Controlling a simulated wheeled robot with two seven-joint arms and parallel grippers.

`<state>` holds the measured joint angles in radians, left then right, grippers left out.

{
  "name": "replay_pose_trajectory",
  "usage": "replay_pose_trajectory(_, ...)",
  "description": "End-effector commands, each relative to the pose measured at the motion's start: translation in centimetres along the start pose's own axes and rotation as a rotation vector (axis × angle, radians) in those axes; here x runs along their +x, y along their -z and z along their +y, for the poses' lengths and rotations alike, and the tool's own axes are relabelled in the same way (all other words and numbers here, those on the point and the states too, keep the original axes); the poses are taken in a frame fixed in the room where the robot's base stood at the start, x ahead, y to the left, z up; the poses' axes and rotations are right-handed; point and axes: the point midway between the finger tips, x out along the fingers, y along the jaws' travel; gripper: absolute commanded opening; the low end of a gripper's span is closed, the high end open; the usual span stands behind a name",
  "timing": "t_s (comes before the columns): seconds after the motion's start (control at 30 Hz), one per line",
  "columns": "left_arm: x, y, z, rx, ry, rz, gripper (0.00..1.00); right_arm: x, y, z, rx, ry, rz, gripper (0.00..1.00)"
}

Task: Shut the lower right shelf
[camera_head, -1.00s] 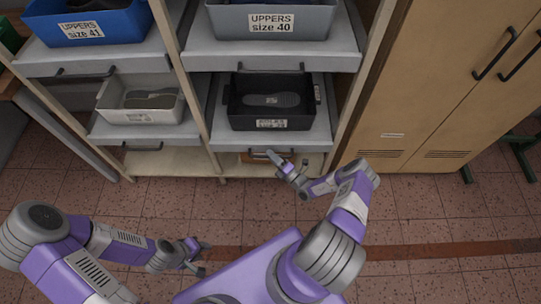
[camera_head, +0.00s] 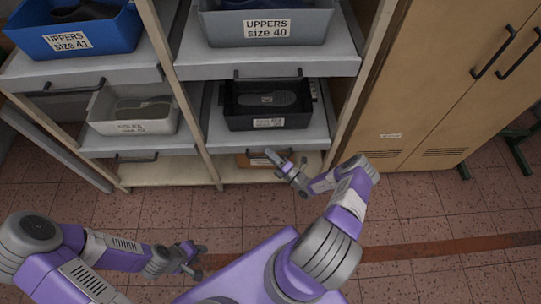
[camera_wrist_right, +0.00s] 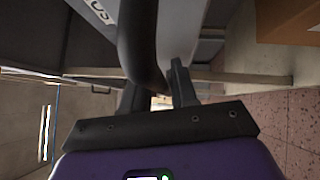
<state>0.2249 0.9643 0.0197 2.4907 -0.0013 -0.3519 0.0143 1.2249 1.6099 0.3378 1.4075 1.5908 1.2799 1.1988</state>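The lower right shelf (camera_head: 218,133) is a grey pull-out shelf holding a black bin (camera_head: 267,122) with a shoe-shaped piece in it. Its dark bar handle (camera_head: 256,160) is partly covered by my right gripper (camera_head: 279,158). In the right wrist view the handle (camera_wrist_right: 142,45) runs down between the close-set fingers of that gripper (camera_wrist_right: 158,88), which looks shut on it. The fingertip contact is partly hidden. My left gripper (camera_head: 195,261) is open and empty above the floor, in front of the rack.
Above is a grey bin (camera_head: 266,27) labelled size 40. At left are a blue bin (camera_head: 70,38) and a whitish bin (camera_head: 130,110) on other shelves. A rack post (camera_head: 186,95) divides the columns. A wooden cabinet (camera_head: 440,80) stands right. The tiled floor in front is clear.

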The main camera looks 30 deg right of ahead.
Motion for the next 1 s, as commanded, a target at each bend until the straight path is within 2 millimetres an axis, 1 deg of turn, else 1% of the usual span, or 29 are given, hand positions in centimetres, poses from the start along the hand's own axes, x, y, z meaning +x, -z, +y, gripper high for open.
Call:
replay_pose_trajectory(0.03,0.0,0.0,0.0,0.0,0.0,0.0,0.38,-0.2,-0.1,-0.3,0.0,0.01,-0.003,0.38)
replay_pose_trajectory(0.17,-0.3,0.0,0.1,0.0,0.0,0.0,0.38,-1.5,-0.1,-0.2,-0.001,0.01,-0.003,0.38)
replay_pose_trajectory(0.4,-1.0,0.0,0.4,0.0,0.0,0.0,0.38,-5.5,-0.1,0.1,-0.001,0.004,-0.003,0.38)
replay_pose_trajectory(0.53,-1.2,-0.1,0.4,0.0,0.0,0.0,0.38,-7.0,0.0,0.1,-0.001,0.001,-0.002,0.38)
replay_pose_trajectory(0.67,-1.2,-0.1,0.5,0.0,0.0,0.0,0.38,-7.6,0.0,0.1,-0.001,0.0,-0.001,0.38)
replay_pose_trajectory(1.0,-1.2,-0.1,0.4,0.0,0.0,0.0,0.38,-7.6,0.0,0.1,-0.001,-0.002,0.0,0.38)
